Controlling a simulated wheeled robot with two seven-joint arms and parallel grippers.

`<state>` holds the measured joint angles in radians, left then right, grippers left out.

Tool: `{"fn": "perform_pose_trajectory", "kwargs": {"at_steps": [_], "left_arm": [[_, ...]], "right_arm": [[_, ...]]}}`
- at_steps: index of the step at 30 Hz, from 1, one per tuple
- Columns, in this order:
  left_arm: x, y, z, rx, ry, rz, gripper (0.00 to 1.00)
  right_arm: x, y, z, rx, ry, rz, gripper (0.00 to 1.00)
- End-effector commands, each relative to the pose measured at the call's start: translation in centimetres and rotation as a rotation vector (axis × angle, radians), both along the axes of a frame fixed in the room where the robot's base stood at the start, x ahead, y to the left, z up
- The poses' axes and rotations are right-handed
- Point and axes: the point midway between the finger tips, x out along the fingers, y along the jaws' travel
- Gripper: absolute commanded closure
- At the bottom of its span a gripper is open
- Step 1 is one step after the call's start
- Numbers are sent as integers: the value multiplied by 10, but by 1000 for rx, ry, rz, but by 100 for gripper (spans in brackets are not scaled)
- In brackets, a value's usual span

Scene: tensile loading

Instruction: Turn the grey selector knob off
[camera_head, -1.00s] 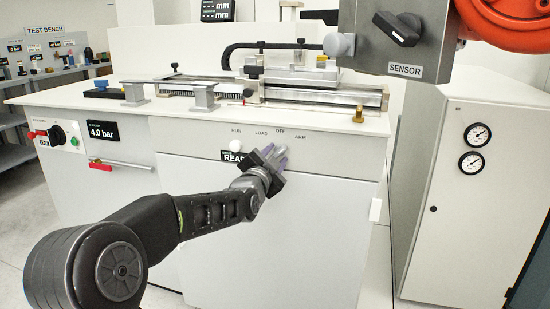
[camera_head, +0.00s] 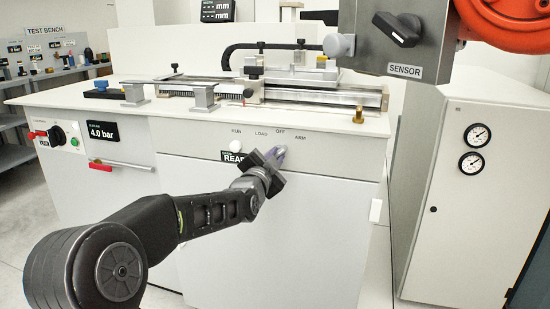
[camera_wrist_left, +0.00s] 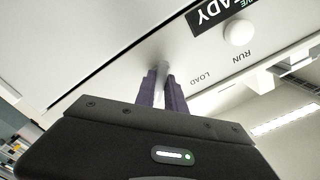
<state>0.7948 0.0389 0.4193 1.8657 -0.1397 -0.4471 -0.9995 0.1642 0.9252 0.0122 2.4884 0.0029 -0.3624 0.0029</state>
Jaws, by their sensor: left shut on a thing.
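The grey selector knob (camera_head: 281,149) is on the front panel of the white bench, below the printed labels RUN, LOAD, OFF and ARM. My left gripper (camera_head: 273,157) reaches it from the lower left and is shut on it. In the left wrist view the grey knob (camera_wrist_left: 163,69) shows between the two purple fingers of the left gripper (camera_wrist_left: 162,86). The fingers hide much of the knob, so I cannot tell exactly which label it points to. My right gripper is not in view.
A white button (camera_head: 237,145) and a black READY display (camera_head: 236,157) sit just left of the knob. A grey SENSOR box (camera_head: 395,45) with a black knob hangs at the upper right. A red-handled lever (camera_head: 121,164) and a 4.0 bar display (camera_head: 103,131) are further left.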

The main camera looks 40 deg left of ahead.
Motion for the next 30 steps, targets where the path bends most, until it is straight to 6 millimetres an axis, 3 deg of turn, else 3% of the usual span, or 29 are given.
{"fn": "perform_pose_trajectory", "kwargs": {"at_steps": [14,30], "left_arm": [[0,-1,-2,-93,-32,-1,100],[1,-2,-4,-487,-170,-3,100]], "right_arm": [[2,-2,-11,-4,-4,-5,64],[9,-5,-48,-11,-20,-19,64]]}}
